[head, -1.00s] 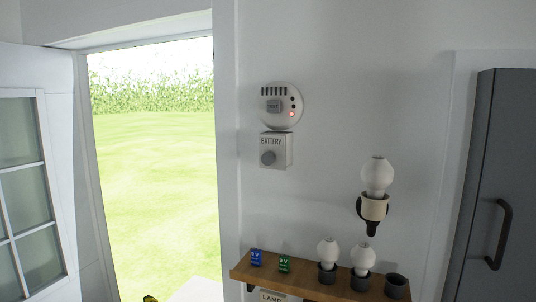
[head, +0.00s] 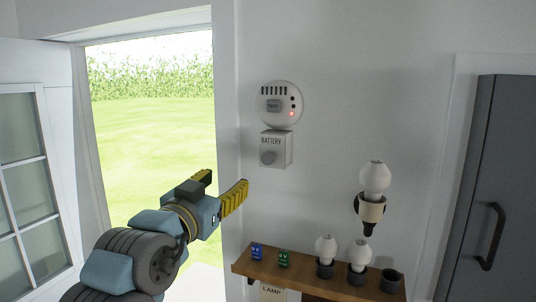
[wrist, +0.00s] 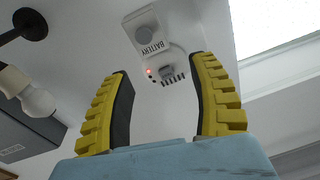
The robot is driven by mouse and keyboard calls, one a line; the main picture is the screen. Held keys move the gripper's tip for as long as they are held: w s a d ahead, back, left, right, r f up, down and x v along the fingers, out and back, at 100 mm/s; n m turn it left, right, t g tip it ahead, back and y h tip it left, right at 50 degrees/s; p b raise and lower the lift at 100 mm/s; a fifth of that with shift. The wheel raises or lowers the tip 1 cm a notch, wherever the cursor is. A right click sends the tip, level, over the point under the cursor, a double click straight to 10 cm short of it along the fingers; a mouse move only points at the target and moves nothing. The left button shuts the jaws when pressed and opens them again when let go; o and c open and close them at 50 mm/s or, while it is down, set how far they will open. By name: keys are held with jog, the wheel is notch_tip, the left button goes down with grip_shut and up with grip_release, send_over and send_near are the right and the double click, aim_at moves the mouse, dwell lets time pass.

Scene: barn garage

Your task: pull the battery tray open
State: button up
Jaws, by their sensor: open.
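My gripper (head: 222,186) is open and empty, below and left of the tray in the head view. Its yellow fingers are apart from the tray and the knob.
A wooden shelf (head: 310,281) below holds a blue battery (head: 256,252), a green battery (head: 284,258), two bulbs and an empty dark holder (head: 391,280). A bulb (head: 374,180) sits in a wall socket. A dark grey cabinet (head: 500,190) stands right. An open doorway is at left.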

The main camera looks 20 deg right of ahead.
aim_at(267, 159)
jog(key=shift+m+g, duration=0.6)
jog(key=p+x, duration=0.1)
jog(key=x, duration=0.4)
jog(key=s+d+p+x, duration=0.1)
jog(key=p+x, duration=0.1)
jog(key=x, duration=0.4)
jog(key=p+x, duration=0.1)
jog(key=x, duration=0.5)
jog(key=shift+s+d+r, duration=0.3)
grip_shut()
